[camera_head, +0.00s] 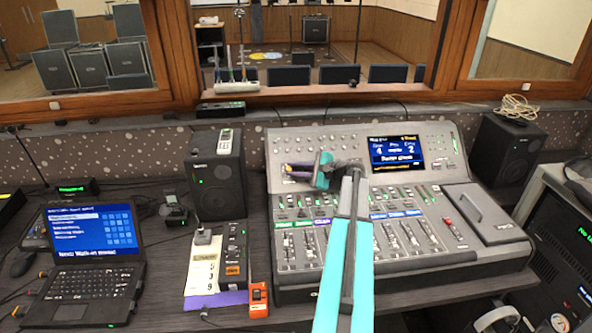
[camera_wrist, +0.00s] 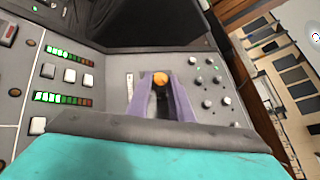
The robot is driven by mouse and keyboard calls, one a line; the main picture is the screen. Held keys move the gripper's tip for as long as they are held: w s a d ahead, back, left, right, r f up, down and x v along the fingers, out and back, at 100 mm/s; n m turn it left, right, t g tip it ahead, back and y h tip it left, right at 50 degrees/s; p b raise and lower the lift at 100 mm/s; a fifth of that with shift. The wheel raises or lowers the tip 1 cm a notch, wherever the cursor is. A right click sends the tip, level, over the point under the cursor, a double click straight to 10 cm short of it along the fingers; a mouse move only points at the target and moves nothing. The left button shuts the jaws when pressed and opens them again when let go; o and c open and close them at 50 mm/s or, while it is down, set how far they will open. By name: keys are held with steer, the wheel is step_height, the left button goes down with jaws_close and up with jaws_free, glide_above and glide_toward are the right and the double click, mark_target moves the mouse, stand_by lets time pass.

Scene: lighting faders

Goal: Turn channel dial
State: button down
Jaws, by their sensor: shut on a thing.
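The channel dial (camera_wrist: 160,78) is a small round orange knob on the mixing console's grey panel, in the wrist view. My gripper (camera_wrist: 161,88) has its two purple-grey fingers closed around it, one on each side. In the head view my gripper (camera_head: 288,171) is over the upper left part of the mixing console (camera_head: 290,265), below its rows of small knobs. How far the dial is turned cannot be told.
A lit screen (camera_head: 397,152) is on the console right of my gripper. Fader rows fill the console's front. Speakers stand at left (camera_head: 217,172) and right (camera_head: 505,150). A laptop (camera_head: 93,265) is on the desk at far left. Small grey knobs surround the dial.

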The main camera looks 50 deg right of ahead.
steer(key=shift+d, duration=0.15)
steer(key=n+g, duration=0.1)
steer(key=n+g+y, duration=0.2)
steer(key=n, duration=0.1)
steer(key=shift+w+d+r, duration=0.25)
steer(key=shift+w+r, duration=0.05)
steer(key=n+g, duration=0.2)
steer(key=shift+w+r+n+y, duration=0.1)
steer(key=shift+r+n+y, duration=0.05)
steer(key=shift+n+y, duration=0.2)
steer(key=shift+n+g, duration=0.35)
steer(key=shift+g, duration=0.25)
steer(key=shift+a, duration=0.1)
steer(key=c, duration=1.6)
jaws_free()
